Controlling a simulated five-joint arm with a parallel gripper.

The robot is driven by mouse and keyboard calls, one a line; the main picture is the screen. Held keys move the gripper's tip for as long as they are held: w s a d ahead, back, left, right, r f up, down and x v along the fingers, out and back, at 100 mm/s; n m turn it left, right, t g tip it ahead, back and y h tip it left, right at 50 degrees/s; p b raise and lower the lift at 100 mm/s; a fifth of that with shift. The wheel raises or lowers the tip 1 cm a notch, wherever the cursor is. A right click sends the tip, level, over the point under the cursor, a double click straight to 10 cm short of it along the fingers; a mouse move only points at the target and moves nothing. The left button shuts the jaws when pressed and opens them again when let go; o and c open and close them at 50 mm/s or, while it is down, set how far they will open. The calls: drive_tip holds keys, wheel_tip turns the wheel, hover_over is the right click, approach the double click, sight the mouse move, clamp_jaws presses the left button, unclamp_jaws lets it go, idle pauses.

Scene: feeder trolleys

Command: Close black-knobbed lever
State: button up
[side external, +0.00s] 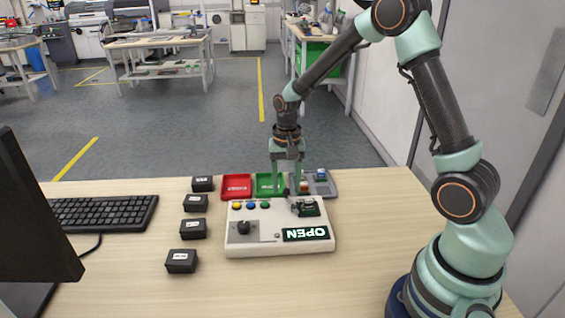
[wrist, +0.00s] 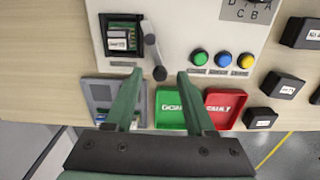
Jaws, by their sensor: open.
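In the wrist view the black-knobbed lever (wrist: 150,42) is a short grey arm with a black ball on its end. It sits beside a square socket holding a green board (wrist: 122,36), and its knob points toward my gripper. My gripper (wrist: 160,72) is open, with one green finger on each side of the knob; I cannot tell whether either touches it. In the side view my gripper (side external: 286,191) points down at the far edge of the white control box (side external: 262,246), where the lever is small and partly hidden.
A red tray (side external: 237,186), a green tray (side external: 264,178) and a grey tray (side external: 326,189) stand behind the box. Several black boxes (side external: 193,229) line its left. Coloured buttons and a black dial (side external: 243,227) are on the box. The front table is clear.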

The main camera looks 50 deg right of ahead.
drive_tip(key=shift+f, duration=0.4)
clamp_jaws()
